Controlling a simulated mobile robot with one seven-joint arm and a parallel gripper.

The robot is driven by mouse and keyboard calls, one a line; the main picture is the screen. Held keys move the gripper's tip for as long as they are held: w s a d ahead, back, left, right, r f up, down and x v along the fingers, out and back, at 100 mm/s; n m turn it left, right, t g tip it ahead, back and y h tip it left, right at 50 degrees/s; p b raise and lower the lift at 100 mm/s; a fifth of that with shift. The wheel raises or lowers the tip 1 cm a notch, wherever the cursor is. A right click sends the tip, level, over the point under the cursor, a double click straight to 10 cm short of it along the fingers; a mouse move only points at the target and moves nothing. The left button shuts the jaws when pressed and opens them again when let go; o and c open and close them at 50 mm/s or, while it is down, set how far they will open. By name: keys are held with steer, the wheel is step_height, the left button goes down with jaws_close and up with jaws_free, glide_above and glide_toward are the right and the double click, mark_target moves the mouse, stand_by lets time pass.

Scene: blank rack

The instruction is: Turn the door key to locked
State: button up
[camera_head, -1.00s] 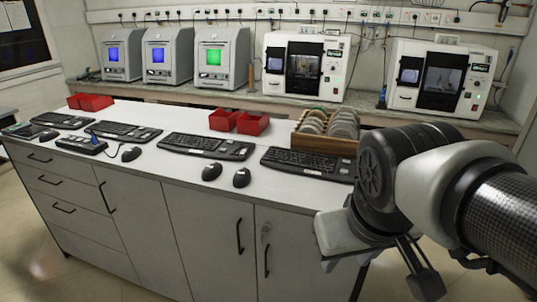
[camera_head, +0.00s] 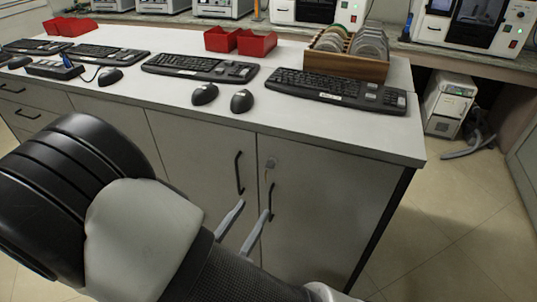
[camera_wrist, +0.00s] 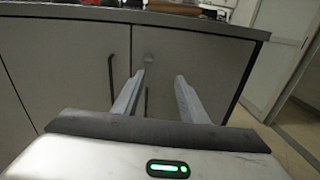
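The door key and lock (camera_head: 270,163) sit near the top of the right cabinet door (camera_head: 320,190), just above that door's black handle. They are small, and whether the key is turned cannot be told. In the wrist view the lock (camera_wrist: 148,60) is just beyond and above my fingertips, nearer the left finger. My gripper (camera_head: 254,207) is open and empty in front of the cabinet, with its two grey fingers pointing toward the doors. It also shows in the wrist view (camera_wrist: 160,76), with the fingers apart. It is below the key in the head view and does not appear to touch it.
The right door's handle (camera_head: 269,200) is close to my fingertips. The left door's handle (camera_head: 238,173) is beside it. The counter (camera_head: 180,100) overhangs above, with keyboards, mice (camera_head: 241,101), red bins (camera_head: 256,43) and a wooden rack (camera_head: 345,63).

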steer(key=w+d, duration=0.2)
steer(key=w, duration=0.6)
steer(key=w+d+f+n+y+b, duration=0.1)
steer(key=w+d, duration=0.1)
steer(key=w, duration=0.6)
steer(key=shift+f+t, duration=0.25)
steer(key=shift+t, duration=0.15)
steer(key=shift+w+d, duration=0.1)
steer(key=shift+c, duration=0.3)
steer(key=shift+n, duration=0.3)
jaws_close()
